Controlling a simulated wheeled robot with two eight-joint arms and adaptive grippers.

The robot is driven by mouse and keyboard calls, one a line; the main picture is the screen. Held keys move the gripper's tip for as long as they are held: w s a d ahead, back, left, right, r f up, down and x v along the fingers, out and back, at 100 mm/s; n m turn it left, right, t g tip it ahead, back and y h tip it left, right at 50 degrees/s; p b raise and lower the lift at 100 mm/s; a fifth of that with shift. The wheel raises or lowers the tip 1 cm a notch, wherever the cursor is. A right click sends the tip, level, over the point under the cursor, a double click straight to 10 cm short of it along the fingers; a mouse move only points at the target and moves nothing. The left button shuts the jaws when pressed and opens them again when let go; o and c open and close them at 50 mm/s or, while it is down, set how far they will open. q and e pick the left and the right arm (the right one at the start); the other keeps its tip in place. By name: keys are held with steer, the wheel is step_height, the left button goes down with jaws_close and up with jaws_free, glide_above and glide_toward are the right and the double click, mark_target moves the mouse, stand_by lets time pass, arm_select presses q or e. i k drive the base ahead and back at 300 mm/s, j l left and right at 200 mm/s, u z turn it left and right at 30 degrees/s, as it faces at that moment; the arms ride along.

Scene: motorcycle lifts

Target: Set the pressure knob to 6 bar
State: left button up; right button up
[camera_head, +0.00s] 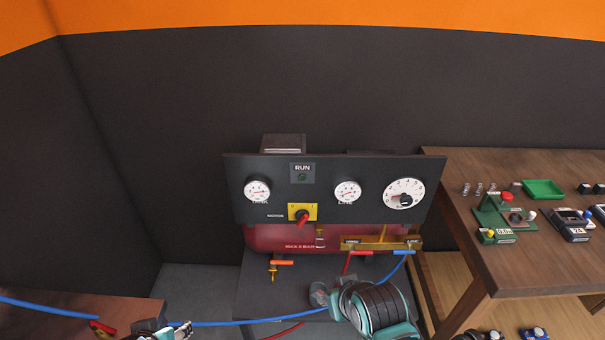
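A dark upright panel (237,209) stands above a red tank (265,239). At its right is a large white round dial (417,187) with a black knob (404,200) in its middle. The dial's figures and the knob's setting are too small to read. A black and teal part of my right arm (376,308) rises in front of the panel's lower right, below the dial and apart from the knob. Its fingertips are not clear. My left gripper (178,331) is partly cut off at the bottom edge, far left of the knob; its fingers are unclear.
The panel also carries two small gauges (257,190) (347,191), a RUN lamp (302,176) and a red motor switch (302,217) on yellow. Red (361,253) and blue (404,252) valve handles sit below. A blue hose (240,322) crosses low. A wooden table (500,265) with several devices stands right.

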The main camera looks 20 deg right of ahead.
mark_target(406, 200)
steer(key=z, duration=1.35)
